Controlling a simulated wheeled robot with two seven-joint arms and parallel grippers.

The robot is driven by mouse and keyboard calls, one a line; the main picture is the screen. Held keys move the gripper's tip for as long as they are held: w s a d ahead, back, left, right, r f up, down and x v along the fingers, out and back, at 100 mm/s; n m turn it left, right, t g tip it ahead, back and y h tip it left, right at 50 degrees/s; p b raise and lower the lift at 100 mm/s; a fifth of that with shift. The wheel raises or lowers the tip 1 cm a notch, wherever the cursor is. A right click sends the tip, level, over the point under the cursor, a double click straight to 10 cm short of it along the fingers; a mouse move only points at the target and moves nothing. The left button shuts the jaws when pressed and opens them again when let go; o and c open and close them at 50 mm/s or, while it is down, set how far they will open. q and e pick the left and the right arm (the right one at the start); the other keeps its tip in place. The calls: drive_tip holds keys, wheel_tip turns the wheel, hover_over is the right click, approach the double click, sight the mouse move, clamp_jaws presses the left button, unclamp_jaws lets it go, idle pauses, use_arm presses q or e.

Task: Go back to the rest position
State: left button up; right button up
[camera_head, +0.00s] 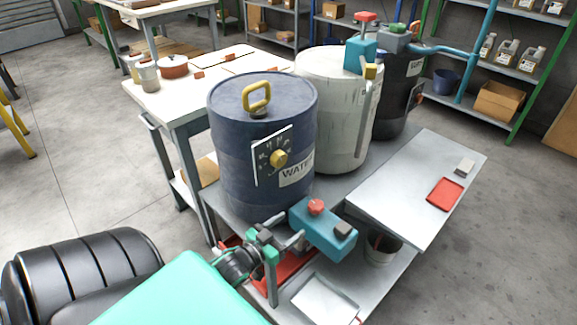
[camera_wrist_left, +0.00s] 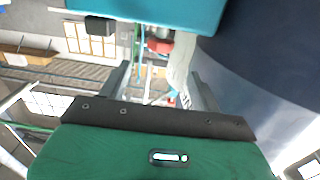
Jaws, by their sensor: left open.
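My left gripper (camera_head: 280,246) reaches in low at the front of the blue WATER barrel (camera_head: 235,150), beside a teal box (camera_head: 330,235) with a red knob on top. In the left wrist view the two fingers (camera_wrist_left: 163,88) stand apart, and I see nothing clamped between them. The teal box (camera_wrist_left: 160,12) fills the top of that view, and the barrel's dark blue wall (camera_wrist_left: 260,70) is close on the right. Whether a finger touches the box or barrel I cannot tell. My right gripper does not show.
A white barrel (camera_head: 325,75) and a dark barrel stand behind the blue one on the grey bench. A side board (camera_head: 400,200) holds a red tray (camera_head: 445,193). A bucket (camera_head: 382,248) sits below. A white table (camera_head: 190,95) stands behind left; open floor (camera_head: 70,150) lies left.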

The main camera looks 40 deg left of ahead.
use_arm(q)
drive_tip(key=shift+d+f, duration=0.1)
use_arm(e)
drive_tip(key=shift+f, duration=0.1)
